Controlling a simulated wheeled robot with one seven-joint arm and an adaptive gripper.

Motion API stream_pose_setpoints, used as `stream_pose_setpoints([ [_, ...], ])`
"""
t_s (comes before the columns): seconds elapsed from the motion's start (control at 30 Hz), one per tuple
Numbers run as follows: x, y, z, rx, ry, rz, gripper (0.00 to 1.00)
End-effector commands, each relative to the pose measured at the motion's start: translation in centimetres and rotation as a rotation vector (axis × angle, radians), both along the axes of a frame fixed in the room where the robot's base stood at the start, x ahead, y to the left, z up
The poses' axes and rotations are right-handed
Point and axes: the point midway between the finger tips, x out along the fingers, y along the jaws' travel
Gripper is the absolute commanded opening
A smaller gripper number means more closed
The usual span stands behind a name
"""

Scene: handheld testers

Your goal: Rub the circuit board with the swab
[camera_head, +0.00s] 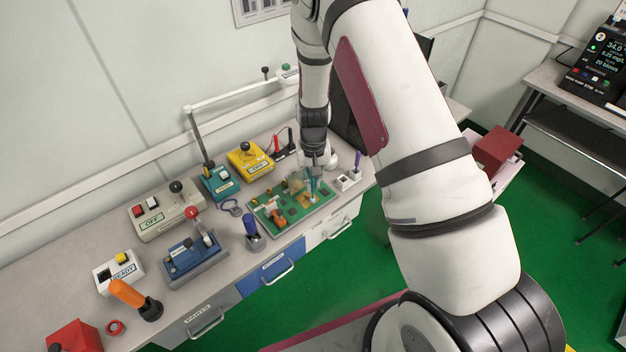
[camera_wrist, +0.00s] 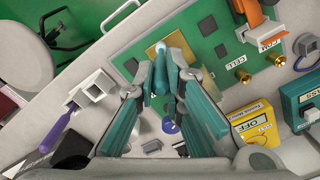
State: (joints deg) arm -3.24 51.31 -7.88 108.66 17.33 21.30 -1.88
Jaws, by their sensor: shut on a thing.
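The green circuit board (camera_head: 268,214) lies on the bench in the head view, with an orange-handled part (camera_head: 277,214) standing on it. My gripper (camera_head: 314,174) is above the board's right side, pointing down. In the wrist view, its teal fingers (camera_wrist: 163,82) are shut on the swab (camera_wrist: 160,73), a teal stick with a pale rounded tip. The swab is small and partly hidden in the head view (camera_head: 312,193).
A white holder (camera_head: 345,182) with a purple stick (camera_head: 357,160) stands right of the board. A yellow tester (camera_head: 248,160) and a teal tester (camera_head: 219,184) stand behind it. A blue-handled tool (camera_head: 252,232) stands at its left. Several control boxes crowd the left bench.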

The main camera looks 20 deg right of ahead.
Motion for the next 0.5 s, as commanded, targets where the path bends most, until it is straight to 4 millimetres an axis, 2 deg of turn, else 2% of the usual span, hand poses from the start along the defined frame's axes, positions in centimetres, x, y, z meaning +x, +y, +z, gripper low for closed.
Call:
stream_pose_setpoints([
  [0.5,1.3,0.4,-0.1,-0.001,-0.002,0.002,0.0],
])
